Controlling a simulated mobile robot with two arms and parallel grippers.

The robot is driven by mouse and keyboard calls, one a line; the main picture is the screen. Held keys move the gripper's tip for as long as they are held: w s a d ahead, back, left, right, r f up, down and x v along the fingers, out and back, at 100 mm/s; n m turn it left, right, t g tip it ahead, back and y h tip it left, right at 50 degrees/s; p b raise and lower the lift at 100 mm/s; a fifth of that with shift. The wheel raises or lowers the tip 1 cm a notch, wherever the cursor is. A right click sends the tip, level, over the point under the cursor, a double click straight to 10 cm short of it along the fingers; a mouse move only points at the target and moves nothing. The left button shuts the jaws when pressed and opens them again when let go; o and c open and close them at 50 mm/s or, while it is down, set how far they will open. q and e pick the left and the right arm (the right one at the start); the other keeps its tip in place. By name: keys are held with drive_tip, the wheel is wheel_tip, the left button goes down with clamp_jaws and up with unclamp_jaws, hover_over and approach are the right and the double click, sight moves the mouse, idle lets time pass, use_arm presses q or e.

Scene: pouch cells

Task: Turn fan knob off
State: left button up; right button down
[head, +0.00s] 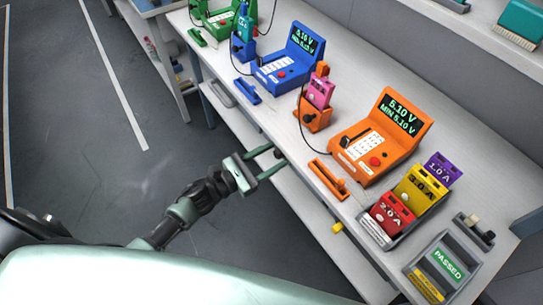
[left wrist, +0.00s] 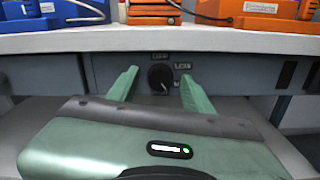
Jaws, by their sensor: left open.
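The fan knob (left wrist: 160,77) is a round black dial on the grey panel under the bench top, seen in the left wrist view. A light pointer mark on it seems to point down and slightly right. Small labels sit above it and to its right, too blurred to read surely. My left gripper (head: 279,156) is open at the bench's front edge, its green fingers pointing at the panel. In the left wrist view the fingers appear on either side of the knob; I cannot tell if they touch it. My right gripper is not in view.
The bench top overhangs just above the fingers. On it stand an orange tester (head: 375,150), a blue tester (head: 285,75), a grey tray with colored cells and a PASSED tray (head: 420,285). A yellow part (head: 337,228) sticks out below the front edge. The floor at left is clear.

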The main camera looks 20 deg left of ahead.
use_arm(q)
clamp_jaws()
